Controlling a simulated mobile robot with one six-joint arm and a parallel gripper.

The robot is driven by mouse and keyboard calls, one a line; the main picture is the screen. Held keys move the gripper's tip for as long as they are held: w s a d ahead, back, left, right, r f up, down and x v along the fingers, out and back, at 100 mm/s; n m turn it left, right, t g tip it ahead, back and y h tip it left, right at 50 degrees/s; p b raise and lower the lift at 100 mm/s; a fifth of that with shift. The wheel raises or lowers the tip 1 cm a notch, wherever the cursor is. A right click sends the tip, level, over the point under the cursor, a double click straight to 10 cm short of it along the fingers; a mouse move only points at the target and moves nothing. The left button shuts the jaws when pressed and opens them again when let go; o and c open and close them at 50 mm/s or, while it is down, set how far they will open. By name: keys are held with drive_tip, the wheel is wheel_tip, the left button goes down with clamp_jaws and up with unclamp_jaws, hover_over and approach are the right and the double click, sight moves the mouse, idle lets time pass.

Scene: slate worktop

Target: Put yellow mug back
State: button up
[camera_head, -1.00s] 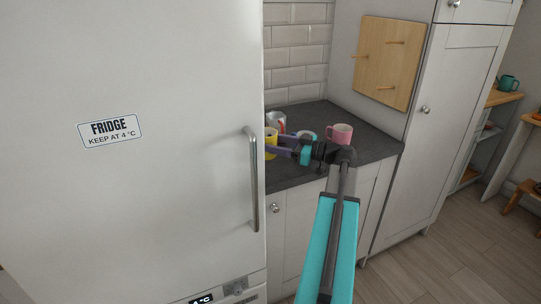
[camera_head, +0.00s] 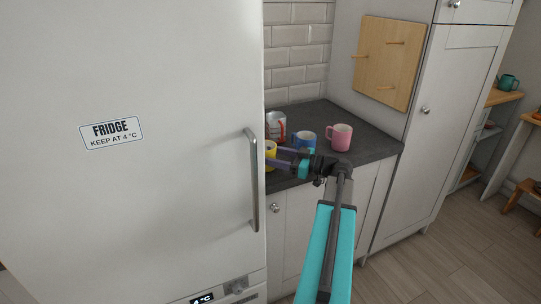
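The yellow mug (camera_head: 270,154) is at the left end of the slate worktop, partly hidden behind the fridge's edge. My gripper (camera_head: 279,157) reaches left over the worktop with its fingers at the yellow mug and appears shut on it. The finger contact is small and partly hidden. Whether the mug touches the worktop I cannot tell. A wooden board with pegs (camera_head: 378,70) is on the side panel behind, and its visible pegs are empty.
A pink mug (camera_head: 341,138), a blue mug (camera_head: 304,142) and a white and red mug (camera_head: 275,124) stand on the worktop (camera_head: 368,143). The fridge (camera_head: 190,200) with its handle (camera_head: 253,180) fills the left. A tall cabinet (camera_head: 420,150) stands right.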

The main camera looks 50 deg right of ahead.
drive_tip(key=shift+f, duration=0.15)
drive_tip(key=o, duration=1.3)
drive_tip(key=shift+r, duration=0.25)
drive_tip(key=b+v, duration=0.2)
drive_tip(key=v, duration=1)
drive_tip(key=shift+f, duration=0.15)
